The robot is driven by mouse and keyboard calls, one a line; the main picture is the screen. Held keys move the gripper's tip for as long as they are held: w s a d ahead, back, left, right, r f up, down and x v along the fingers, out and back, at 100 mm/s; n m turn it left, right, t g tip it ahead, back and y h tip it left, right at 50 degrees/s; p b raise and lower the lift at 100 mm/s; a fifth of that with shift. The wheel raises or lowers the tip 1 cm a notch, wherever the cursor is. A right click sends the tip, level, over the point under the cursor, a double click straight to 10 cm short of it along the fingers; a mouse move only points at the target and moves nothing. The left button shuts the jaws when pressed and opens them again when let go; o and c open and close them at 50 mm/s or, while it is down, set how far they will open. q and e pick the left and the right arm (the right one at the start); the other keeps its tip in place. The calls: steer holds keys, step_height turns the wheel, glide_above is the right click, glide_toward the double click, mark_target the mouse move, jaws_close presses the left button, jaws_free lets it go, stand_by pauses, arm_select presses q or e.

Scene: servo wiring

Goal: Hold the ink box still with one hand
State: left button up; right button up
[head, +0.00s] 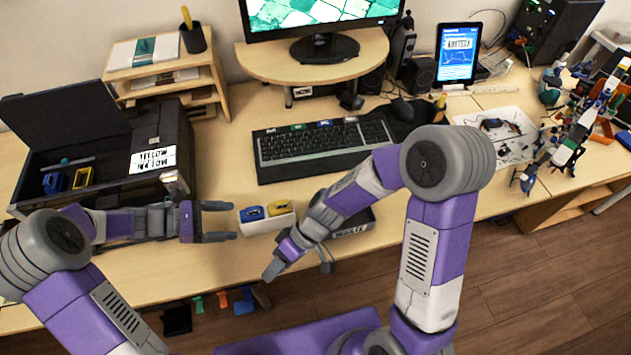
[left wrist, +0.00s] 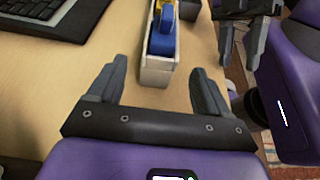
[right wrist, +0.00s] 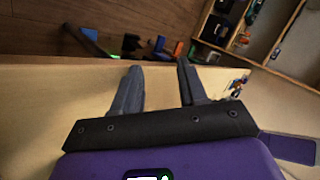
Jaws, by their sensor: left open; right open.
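The ink box (head: 268,225) is a small white open box at the table's front, holding a blue and a yellow cartridge. In the left wrist view the ink box (left wrist: 155,77) lies straight ahead, its near end between the fingertips in the picture. My left gripper (head: 234,221) is open at the box's left end, one finger on each side of its line; I see no clear contact. My right gripper (head: 298,272) is open and empty near the table's front edge, in front of the box and lower in the picture. It also shows in the left wrist view (left wrist: 245,42).
A dark tray (head: 362,226) stands right of the ink box, partly behind my right arm. A black printer (head: 165,128) with its lid up and cartridges inside stands at left. A keyboard (head: 320,143) lies behind the box. Several small coloured items lie below the front edge.

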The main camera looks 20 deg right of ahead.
mark_target(253, 220)
arm_select(q)
steer(key=shift+d+f, duration=0.1)
steer(key=shift+d, duration=0.15)
steer(key=shift+x, duration=3.6)
arm_select(e)
steer(key=w+d+r+n+t+y, duration=0.2)
steer(key=w+d+r+n, duration=0.9)
steer(key=w+d, duration=0.2)
steer(key=shift+w+t, duration=0.4)
steer(key=shift+w, duration=0.15)
arm_select(q)
steer(key=shift+c, duration=0.4)
arm_select(e)
steer(key=shift+d, duration=0.1)
